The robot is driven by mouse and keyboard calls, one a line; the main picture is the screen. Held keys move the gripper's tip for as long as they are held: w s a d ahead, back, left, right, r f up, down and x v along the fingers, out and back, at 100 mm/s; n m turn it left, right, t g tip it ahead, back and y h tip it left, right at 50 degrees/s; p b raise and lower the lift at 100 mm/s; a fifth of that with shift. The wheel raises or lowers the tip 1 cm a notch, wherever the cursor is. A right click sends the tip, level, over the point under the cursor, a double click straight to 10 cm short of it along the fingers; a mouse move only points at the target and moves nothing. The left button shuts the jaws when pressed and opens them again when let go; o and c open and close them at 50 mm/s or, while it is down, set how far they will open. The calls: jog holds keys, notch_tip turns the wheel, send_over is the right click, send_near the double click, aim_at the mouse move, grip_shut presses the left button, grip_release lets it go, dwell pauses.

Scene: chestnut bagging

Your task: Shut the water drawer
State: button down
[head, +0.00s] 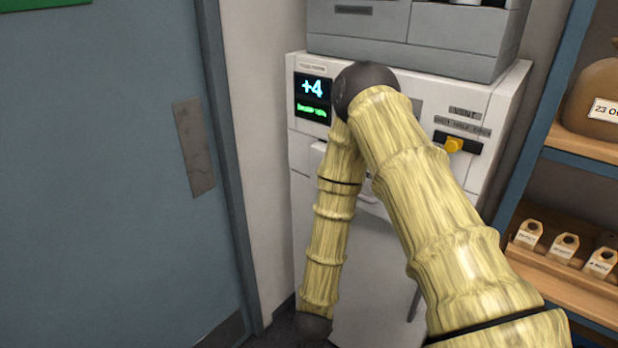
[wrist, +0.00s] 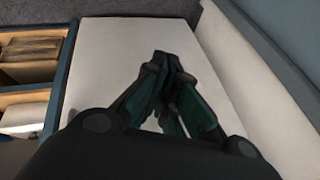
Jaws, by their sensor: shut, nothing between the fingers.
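The white cabinet (head: 300,165) stands against the wall in the head view, with a lit display (head: 312,97) reading "+4" at its upper left. My arm crosses its front and hides much of the middle, so I cannot tell the water drawer apart or see whether it is out. My gripper (wrist: 168,62) is shut and empty in the wrist view. Its dark green fingers are in front of a plain pale panel (wrist: 115,45), and I cannot tell whether they touch it. The gripper itself is not distinguishable in the head view.
A yellow vent slider (head: 453,145) is at the cabinet's upper right, and grey boxes (head: 455,28) sit on top. A blue-framed shelf (head: 585,160) with a sack and tags stands close on the right. A blue-grey door (head: 100,170) is on the left.

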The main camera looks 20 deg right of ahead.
jog(key=s+a+f+n+g+y, duration=0.1)
jog(key=s+f+n, duration=0.1)
jog(key=s+n, duration=0.45)
jog(key=s+a+f+n+y, duration=0.1)
jog(key=s+f+n, duration=0.2)
jog(key=s+n, duration=0.35)
jog(key=w+r+n+t, duration=0.7)
jog(key=w+r+n, duration=0.4)
jog(key=w+r, duration=0.6)
jog(key=w+d+r+n+t+h, duration=0.25)
jog(key=w+r, duration=0.35)
jog(key=r, duration=0.4)
jog(key=w+d+r+n+t+h, duration=0.25)
jog(key=w+r+t, duration=0.2)
jog(key=r, duration=0.55)
jog(key=d+f+p+x, duration=0.1)
jog(key=p+x, duration=0.4)
jog(key=x, duration=0.8)
jog(key=shift+d+g, duration=0.4)
jog(key=shift+d, duration=0.15)
